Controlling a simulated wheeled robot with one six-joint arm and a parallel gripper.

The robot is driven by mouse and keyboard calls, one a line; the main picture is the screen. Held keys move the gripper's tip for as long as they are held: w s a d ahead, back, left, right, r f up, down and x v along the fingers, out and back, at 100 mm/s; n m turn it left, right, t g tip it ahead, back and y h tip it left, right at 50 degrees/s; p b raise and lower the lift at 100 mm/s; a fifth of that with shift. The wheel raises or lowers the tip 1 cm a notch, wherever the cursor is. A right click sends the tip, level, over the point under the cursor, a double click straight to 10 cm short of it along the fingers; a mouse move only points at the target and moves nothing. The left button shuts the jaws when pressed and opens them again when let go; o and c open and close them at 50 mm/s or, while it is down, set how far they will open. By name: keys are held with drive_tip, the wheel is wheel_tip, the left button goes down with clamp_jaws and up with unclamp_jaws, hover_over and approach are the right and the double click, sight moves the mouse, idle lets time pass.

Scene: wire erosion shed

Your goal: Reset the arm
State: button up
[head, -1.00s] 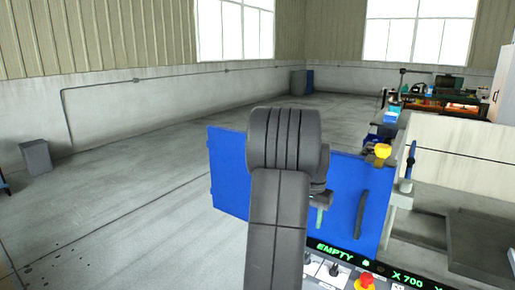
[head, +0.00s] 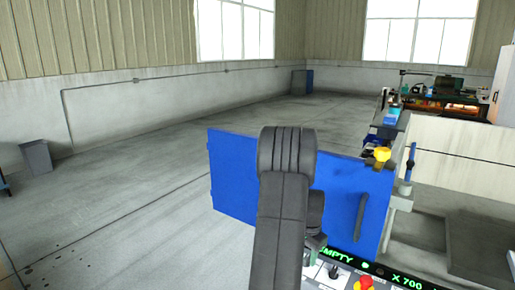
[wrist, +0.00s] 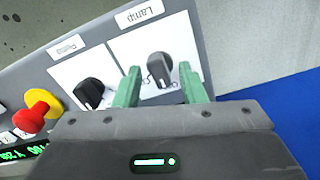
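My gripper shows in the wrist view (wrist: 160,72) with its two green fingers apart. A dark rotary knob (wrist: 160,64) on a white plate under the label "Lamp" (wrist: 138,13) appears between the fingertips. Whether the fingers touch it I cannot tell. A second dark knob (wrist: 90,92), under another label, sits to its left. In the head view my arm bends down in front of the blue panel (head: 232,175), and my gripper is low beside it, mostly hidden by the arm.
A red button on a yellow base (wrist: 40,108) is left of the knobs; its red top also shows in the head view (head: 366,283). A green-lit display (head: 400,279) reads "EMPTY" and "X 700". A low pale wall (head: 460,160) is at the right. Open floor (head: 130,200) lies left.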

drive_tip(key=m+p, duration=0.1)
drive_tip(key=m, duration=0.3)
drive_tip(key=m+p, duration=0.2)
drive_tip(key=m, duration=0.2)
drive_tip(key=shift+r+m, duration=0.1)
drive_tip(key=shift+m, duration=0.2)
wheel_tip(320, 180, up, 11)
drive_tip(key=b, duration=0.1)
drive_tip(key=shift+f, duration=0.2)
